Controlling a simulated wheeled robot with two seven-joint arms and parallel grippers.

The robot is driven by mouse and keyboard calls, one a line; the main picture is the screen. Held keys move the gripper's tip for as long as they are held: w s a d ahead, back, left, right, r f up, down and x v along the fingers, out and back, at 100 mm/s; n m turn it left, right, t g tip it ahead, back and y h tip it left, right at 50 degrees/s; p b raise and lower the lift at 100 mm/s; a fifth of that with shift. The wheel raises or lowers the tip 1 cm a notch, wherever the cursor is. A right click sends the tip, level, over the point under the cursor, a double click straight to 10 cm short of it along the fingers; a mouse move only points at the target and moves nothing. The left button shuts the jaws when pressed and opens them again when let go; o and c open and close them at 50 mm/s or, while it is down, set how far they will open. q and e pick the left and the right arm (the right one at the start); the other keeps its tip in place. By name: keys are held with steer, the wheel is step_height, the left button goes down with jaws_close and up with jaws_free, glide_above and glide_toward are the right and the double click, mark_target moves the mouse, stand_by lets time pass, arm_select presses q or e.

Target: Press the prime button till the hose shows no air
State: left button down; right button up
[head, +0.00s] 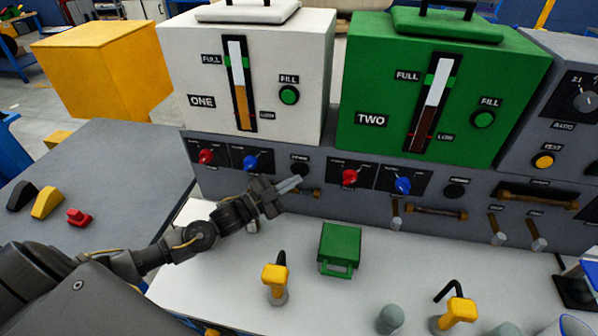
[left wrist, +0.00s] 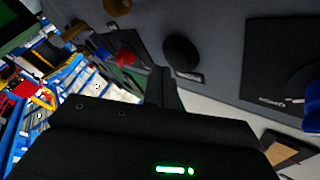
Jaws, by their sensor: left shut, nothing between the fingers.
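Under the white tank ONE (head: 180,55), a black round prime button (head: 300,167) sits on the grey panel, with a short amber hose (head: 302,191) below it. My left gripper (head: 292,184) is shut and empty, its tips just in front of and slightly below that button, partly over the hose. In the left wrist view, the black button (left wrist: 182,52) is beyond the shut fingers (left wrist: 162,85); I see no clear contact. Under the green tank TWO (head: 385,60) are another black button (head: 455,190) and hose (head: 436,210). Air in the hose is too small to tell. My right gripper is not in view.
Red (head: 207,156) and blue (head: 251,162) knobs are left of the button; another red knob (head: 349,177) is right of it. A green box (head: 340,248) and yellow-topped pumps (head: 275,278) stand on the white counter. Grey levers (head: 396,212) stick out farther right.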

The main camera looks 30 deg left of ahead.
arm_select(q)
steer(key=shift+w, duration=0.1)
stand_by(0.3)
steer(key=shift+w+a, duration=0.1)
steer(key=shift+w, duration=0.25)
steer(key=shift+w+a, duration=0.15)
steer(key=shift+w, duration=0.25)
stand_by(0.7)
steer(key=shift+s+r, duration=0.1)
steer(key=shift+s+d+p, duration=0.25)
steer(key=shift+s+p, duration=0.05)
steer(key=shift+s, duration=0.4)
steer(key=shift+s+d+p, duration=0.2)
steer(key=shift+s+p, duration=0.2)
steer(key=shift+s, duration=0.4)
steer(key=shift+s+d+p, duration=0.25)
steer(key=shift+s+p, duration=0.1)
steer(key=shift+s, duration=0.5)
steer(key=shift+s+d+p, duration=0.2)
steer(key=shift+s+p, duration=0.2)
steer(key=shift+s, duration=0.4)
